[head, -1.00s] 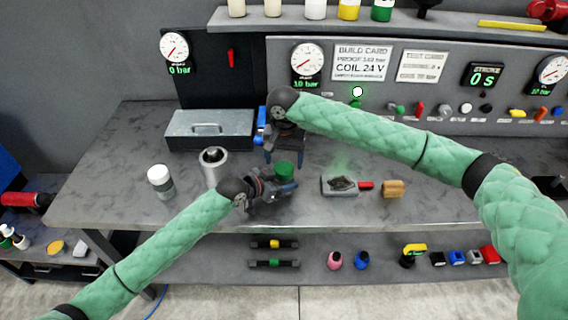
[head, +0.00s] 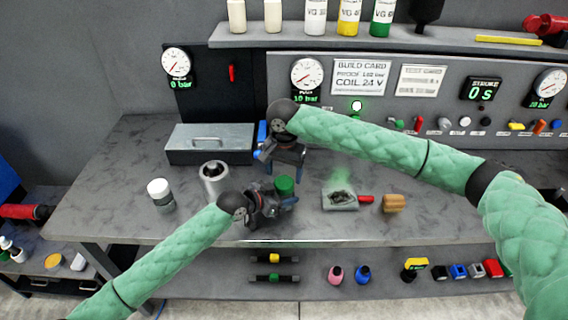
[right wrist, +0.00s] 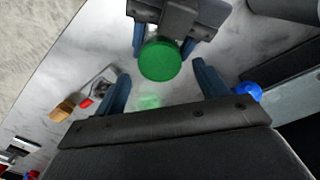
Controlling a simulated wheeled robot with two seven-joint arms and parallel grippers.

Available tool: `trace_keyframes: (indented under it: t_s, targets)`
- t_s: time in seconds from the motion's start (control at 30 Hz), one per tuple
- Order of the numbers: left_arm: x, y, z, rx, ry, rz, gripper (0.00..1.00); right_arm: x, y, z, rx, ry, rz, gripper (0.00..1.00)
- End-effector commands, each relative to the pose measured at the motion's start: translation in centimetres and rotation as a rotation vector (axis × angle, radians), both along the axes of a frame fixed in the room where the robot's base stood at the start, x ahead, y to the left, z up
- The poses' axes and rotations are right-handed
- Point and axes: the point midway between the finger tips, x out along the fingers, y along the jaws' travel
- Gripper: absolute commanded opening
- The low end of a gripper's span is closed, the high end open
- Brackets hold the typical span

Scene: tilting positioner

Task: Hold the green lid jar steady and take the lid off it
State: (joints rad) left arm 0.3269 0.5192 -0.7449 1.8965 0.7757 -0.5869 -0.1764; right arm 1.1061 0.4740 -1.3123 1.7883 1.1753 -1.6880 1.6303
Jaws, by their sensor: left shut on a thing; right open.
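The green lid jar (head: 285,186) stands on the bench, its round green lid facing up in the right wrist view (right wrist: 160,61). My left gripper (head: 281,200) is shut on the jar's body below the lid; the body is mostly hidden by the jaws. My right gripper (head: 284,160) is open and empty, above and behind the jar in the head view. In the right wrist view its two blue fingers (right wrist: 163,88) are spread wide, with the lid beyond and between them, apart from both.
A white-lidded jar (head: 160,193) and a metal cylinder (head: 214,181) stand left of the jar. A grey box (head: 210,146) lies behind them. A grey tray (head: 340,199) and a wooden block (head: 394,203) lie to the right.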

Motion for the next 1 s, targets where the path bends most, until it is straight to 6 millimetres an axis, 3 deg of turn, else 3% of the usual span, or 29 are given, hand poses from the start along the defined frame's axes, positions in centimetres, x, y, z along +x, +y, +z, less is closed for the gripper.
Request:
trace_keyframes:
  t_s: [0.3,0.63,0.87,1.0]
  targets:
    - [0.0,0.0,0.0,0.0,0.0,0.0,0.0,0.0,0.0,-2.9,0.0,0.0,0.0,0.73]
    - [0.0,0.0,0.0,0.0,0.0,0.0,0.0,0.0,0.0,-3.2,0.0,0.0,0.0,0.73]
    - [0.0,0.0,0.0,0.0,0.0,0.0,0.0,0.0,0.0,-3.2,0.0,0.0,0.001,0.3]
    - [0.0,0.0,0.0,0.0,0.0,0.0,0.0,0.0,0.0,-3.2,0.0,0.0,0.002,0.27]
